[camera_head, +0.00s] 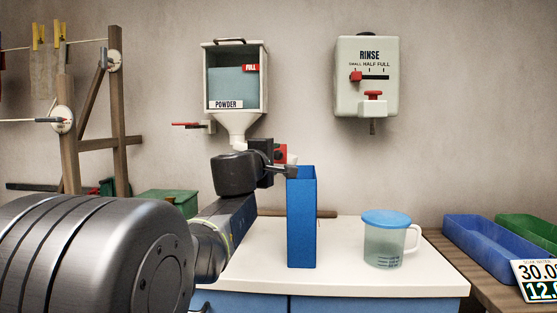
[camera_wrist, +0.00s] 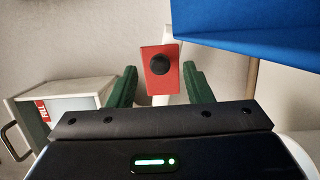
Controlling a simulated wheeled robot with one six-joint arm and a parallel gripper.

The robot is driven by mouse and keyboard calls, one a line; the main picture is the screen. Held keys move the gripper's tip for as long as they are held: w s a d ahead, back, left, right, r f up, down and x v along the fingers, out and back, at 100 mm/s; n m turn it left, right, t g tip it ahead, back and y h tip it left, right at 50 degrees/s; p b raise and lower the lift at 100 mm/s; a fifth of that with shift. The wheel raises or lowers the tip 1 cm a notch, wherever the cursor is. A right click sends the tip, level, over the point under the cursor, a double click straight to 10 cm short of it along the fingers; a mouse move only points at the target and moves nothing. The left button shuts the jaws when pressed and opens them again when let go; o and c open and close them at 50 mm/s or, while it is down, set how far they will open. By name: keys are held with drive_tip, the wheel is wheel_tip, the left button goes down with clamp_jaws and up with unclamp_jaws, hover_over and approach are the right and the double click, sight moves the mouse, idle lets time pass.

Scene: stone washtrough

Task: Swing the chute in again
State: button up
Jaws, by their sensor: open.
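The white powder hopper (camera_head: 235,123) hangs on the wall, its funnel narrowing down behind my arm. A red block (camera_head: 280,153) with a black knob shows beside my gripper (camera_head: 284,166), below and right of the funnel. In the wrist view the red block (camera_wrist: 160,72) sits between the green fingers of my gripper (camera_wrist: 160,86). The fingers are open, with a visible gap on each side of the block. Whitish parts show behind the block; I cannot tell which is the chute, as my arm hides much of the outlet area.
A tall blue box (camera_head: 301,220) stands on the white counter (camera_head: 345,284), close to my gripper. A lidded measuring jug (camera_head: 384,246) stands right of it. A red lever (camera_head: 186,125) sticks out left of the funnel. A rinse dispenser (camera_head: 367,85) hangs at right.

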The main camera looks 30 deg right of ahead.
drive_tip(key=v, duration=0.7)
drive_tip(key=shift+s+a, duration=0.1)
drive_tip(key=shift+s, duration=0.05)
drive_tip(key=shift+c, duration=0.3)
